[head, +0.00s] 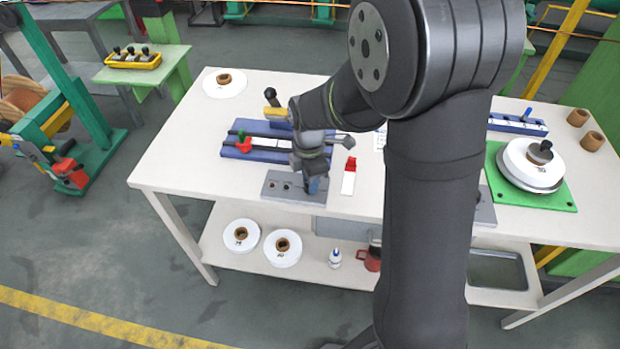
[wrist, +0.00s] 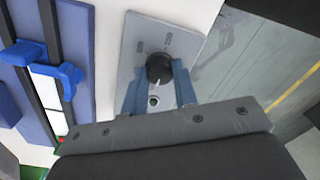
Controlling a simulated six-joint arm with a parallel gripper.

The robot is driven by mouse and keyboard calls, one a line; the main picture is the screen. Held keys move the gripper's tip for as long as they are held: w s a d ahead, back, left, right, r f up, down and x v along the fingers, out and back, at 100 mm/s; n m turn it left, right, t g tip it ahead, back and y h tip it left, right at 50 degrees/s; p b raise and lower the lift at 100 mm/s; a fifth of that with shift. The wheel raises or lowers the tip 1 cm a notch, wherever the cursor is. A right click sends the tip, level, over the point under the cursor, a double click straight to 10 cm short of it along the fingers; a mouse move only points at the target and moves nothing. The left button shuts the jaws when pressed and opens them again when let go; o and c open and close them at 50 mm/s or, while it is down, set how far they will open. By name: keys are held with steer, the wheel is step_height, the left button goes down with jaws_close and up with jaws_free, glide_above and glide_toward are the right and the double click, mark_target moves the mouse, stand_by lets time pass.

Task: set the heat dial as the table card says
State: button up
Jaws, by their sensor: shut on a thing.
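The heat dial (wrist: 158,68) is a round black knob with a pale mark on a grey panel (wrist: 146,30). Small marks are printed around it, too small to read. My gripper (wrist: 157,85) is shut on the dial, one blue-grey finger on each side. In the head view my gripper (head: 314,187) points down at the right end of the panel (head: 283,187), hiding the dial. A white printed sheet (head: 380,137) shows partly behind my arm; I cannot tell if it is the table card.
A blue fixture (head: 236,152) with red and green parts lies behind the panel. A red-and-white item (head: 349,176) lies right of my gripper. A green plate (head: 562,200) with a white spool stands at the right. The table's front left is clear.

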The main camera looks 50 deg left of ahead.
steer(key=m, duration=1.1)
stand_by(0.3)
steer(key=shift+m, duration=0.3)
steer(key=o, duration=1)
steer(key=shift+r, duration=0.15)
